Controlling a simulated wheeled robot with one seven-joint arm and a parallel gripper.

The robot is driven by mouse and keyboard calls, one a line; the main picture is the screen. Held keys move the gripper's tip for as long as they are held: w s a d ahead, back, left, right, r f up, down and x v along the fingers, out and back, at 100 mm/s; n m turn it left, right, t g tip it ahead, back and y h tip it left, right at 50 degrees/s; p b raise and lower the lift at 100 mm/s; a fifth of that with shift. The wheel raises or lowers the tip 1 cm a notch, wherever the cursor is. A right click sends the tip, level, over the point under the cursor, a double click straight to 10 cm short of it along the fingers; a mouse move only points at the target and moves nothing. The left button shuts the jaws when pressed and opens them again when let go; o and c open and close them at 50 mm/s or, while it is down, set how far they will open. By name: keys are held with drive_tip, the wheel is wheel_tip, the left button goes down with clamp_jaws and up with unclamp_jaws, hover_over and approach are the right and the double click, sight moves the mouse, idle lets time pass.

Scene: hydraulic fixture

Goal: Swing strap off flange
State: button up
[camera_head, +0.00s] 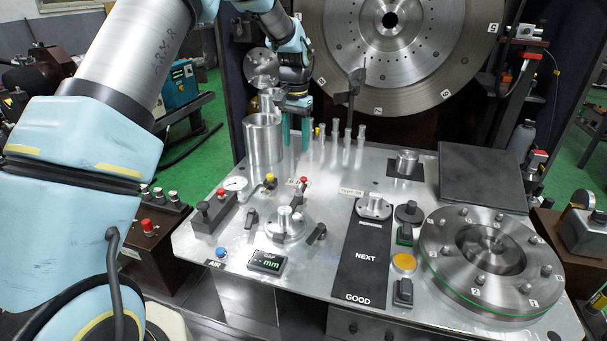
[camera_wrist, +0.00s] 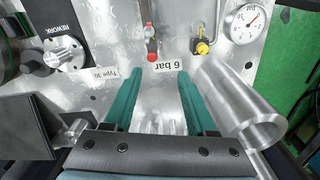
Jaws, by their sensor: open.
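A round steel flange (camera_head: 286,223) with a raised hub sits on the metal plate in the head view. Dark strap-like clamps stand at its left (camera_head: 252,218) and right (camera_head: 316,233) edges. The picture is too small to tell whether either strap overlaps the rim. My gripper (camera_head: 295,146) is open and empty beyond the flange, near the tall steel cylinder, with its teal fingers pointing down. In the wrist view, the open fingers (camera_wrist: 160,75) flank bare plate near the "6 bar" label. Neither flange nor straps are clearly visible there.
The steel cylinder (camera_head: 262,139) stands close beside my gripper and also shows in the wrist view (camera_wrist: 240,108). A red-capped valve (camera_wrist: 152,50), yellow fitting (camera_wrist: 202,48) and gauge (camera_wrist: 245,22) are nearby. Several upright pins (camera_head: 347,145) stand right of my gripper.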

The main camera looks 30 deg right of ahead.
sight(304, 178)
drive_tip(key=f, duration=0.3)
drive_tip(key=d+f+p, duration=0.1)
drive_tip(key=f, duration=0.3)
drive_tip(key=d+f+p, duration=0.1)
drive_tip(key=f, duration=0.3)
drive_tip(key=shift+s+d+f, duration=0.1)
drive_tip(key=shift+s+f, duration=0.05)
drive_tip(key=shift+c, duration=0.3)
clamp_jaws()
idle(1.0)
